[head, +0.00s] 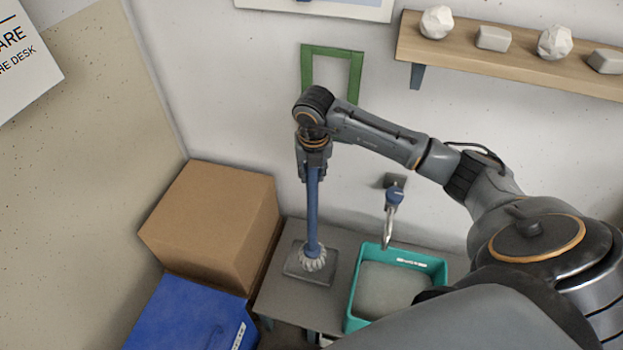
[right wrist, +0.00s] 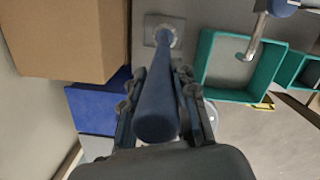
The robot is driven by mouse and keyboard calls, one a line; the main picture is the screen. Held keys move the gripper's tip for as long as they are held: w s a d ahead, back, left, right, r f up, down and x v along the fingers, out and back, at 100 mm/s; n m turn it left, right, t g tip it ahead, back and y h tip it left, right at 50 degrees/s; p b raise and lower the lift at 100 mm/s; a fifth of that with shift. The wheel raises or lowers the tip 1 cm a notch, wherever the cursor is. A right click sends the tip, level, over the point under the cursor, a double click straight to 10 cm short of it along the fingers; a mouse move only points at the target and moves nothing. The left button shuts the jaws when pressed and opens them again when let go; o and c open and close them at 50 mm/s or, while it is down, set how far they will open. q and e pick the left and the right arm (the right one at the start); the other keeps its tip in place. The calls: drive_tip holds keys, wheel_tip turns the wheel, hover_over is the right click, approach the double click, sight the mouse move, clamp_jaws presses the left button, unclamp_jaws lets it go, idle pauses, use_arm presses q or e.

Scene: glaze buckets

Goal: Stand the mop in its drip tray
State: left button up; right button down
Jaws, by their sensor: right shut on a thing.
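The mop (head: 313,215) has a blue handle and a pale stringy head. It stands about upright, with its head over the grey drip tray (head: 292,268). Whether the head rests on the tray or hangs just above it, I cannot tell. My right gripper (head: 316,165) is shut on the upper part of the handle. In the right wrist view the mop handle (right wrist: 156,105) runs between the fingers of the gripper (right wrist: 158,88) towards the tray (right wrist: 178,22). My left gripper is out of view.
The drip tray is on a grey table (head: 277,290). A teal basin (head: 354,300) sits to its right under a tap (head: 390,215). A cardboard box (head: 210,225) and a blue box (head: 185,318) stand at the left. A shelf (head: 500,62) is high on the wall.

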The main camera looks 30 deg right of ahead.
drive_tip(key=shift+w+d+f, duration=0.1)
drive_tip(key=shift+w+f, duration=0.2)
drive_tip(key=shift+f, duration=0.1)
drive_tip(key=shift+w+f+p, duration=0.1)
drive_tip(key=shift+f+p, duration=0.3)
drive_tip(key=shift+f, duration=1.2)
drive_tip(key=shift+f, duration=0.15)
drive_tip(key=c, duration=1)
unclamp_jaws()
drive_tip(key=shift+c, duration=0.2)
drive_tip(key=r, duration=0.4)
drive_tip(key=s+r, duration=0.1)
drive_tip(key=r, duration=0.3)
drive_tip(key=r+b, duration=0.1)
drive_tip(key=r, duration=0.3)
drive_tip(key=shift+s+a+r, duration=0.1)
drive_tip(key=shift+s+a, duration=0.25)
drive_tip(key=shift+a, duration=0.05)
